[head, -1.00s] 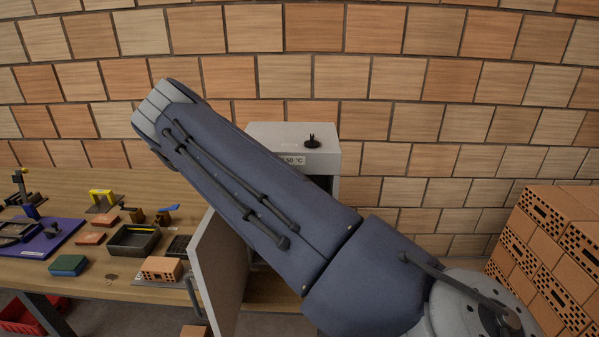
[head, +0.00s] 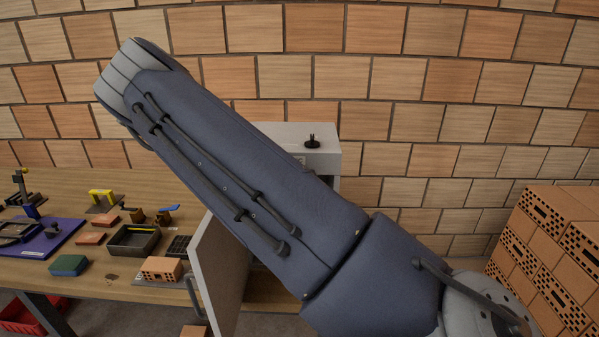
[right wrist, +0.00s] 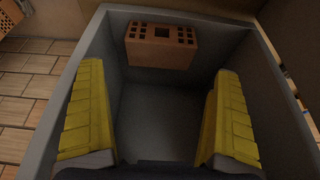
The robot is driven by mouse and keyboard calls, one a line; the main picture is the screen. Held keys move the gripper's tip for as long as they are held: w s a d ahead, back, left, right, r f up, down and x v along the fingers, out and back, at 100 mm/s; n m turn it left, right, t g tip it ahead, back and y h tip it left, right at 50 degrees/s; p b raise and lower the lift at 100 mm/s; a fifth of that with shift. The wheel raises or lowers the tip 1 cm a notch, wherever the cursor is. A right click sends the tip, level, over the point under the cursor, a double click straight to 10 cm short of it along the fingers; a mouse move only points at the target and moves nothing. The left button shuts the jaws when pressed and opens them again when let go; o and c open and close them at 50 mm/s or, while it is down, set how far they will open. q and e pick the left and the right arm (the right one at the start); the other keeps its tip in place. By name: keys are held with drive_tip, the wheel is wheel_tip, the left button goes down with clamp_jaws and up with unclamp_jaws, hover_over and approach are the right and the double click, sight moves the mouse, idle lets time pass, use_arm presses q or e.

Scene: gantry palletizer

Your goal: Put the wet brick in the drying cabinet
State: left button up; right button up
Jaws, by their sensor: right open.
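The drying cabinet (head: 325,152) is a grey box at the wall with its door (head: 218,275) swung open to the left. My right arm hides most of its front. In the right wrist view, an orange perforated brick (right wrist: 162,50) is inside what looks like the cabinet's grey interior (right wrist: 160,112), at the far end. My right gripper (right wrist: 155,95) has its yellow pads spread wide, with empty space between them; the brick is apart, beyond the tips. Whether this brick is wet I cannot tell. My left gripper is out of view.
The wooden bench (head: 120,290) at left carries another perforated brick (head: 161,268), a dark tray (head: 134,240), a green sponge-like block (head: 69,265) and a purple mat (head: 50,240). A brick stack (head: 545,250) stands at right. A red bin (head: 20,318) is below the bench.

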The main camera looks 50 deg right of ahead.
drive_tip(key=shift+v, duration=2.15)
